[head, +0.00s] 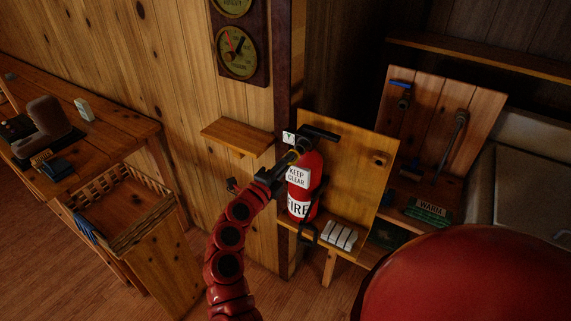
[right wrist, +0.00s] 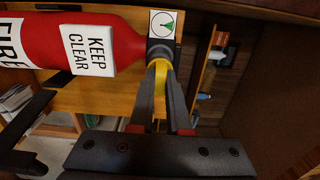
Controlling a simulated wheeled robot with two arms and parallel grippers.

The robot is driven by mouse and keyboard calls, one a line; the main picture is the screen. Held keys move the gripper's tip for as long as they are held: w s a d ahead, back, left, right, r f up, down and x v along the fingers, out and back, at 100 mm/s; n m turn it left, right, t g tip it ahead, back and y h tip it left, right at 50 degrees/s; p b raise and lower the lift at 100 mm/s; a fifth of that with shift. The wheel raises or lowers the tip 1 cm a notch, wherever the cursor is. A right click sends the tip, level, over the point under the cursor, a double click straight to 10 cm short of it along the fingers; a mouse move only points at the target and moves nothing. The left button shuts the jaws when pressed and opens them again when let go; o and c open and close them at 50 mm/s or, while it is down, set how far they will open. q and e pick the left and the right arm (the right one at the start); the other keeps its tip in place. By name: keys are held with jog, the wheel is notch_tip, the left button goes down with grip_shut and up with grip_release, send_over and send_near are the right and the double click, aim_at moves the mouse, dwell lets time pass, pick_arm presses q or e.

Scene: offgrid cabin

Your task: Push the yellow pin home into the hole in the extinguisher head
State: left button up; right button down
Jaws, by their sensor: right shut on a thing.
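The red fire extinguisher (head: 303,181) stands upright on a wooden stand, with a black handle (head: 320,134) at its head. In the right wrist view the extinguisher (right wrist: 123,40) lies sideways in the picture. My right gripper (head: 292,158) is at the extinguisher's head. In the right wrist view its two fingers (right wrist: 162,72) are shut on the yellow pin (right wrist: 160,76), right against the dark head. The pin's far end and the hole are hidden, so I cannot tell how deep the pin sits. My left gripper is not in view.
A small wooden shelf (head: 238,135) sticks out from the wall left of the extinguisher. White blocks (head: 340,235) lie on the ledge at its foot. A tool board (head: 440,135) leans at the right. A workbench (head: 100,135) and crate (head: 130,225) stand at the left.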

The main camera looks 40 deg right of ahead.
jog(key=shift+x, duration=1.15)
jog(key=c, duration=0.8)
grip_release()
jog(key=shift+s+a, duration=0.15)
jog(key=shift+a, duration=0.1)
jog(key=b+v, duration=0.5)
jog(key=v, duration=1.1)
jog(key=shift+a+b, duration=0.35)
jog(key=shift+a, duration=0.05)
jog(key=shift+s, duration=0.2)
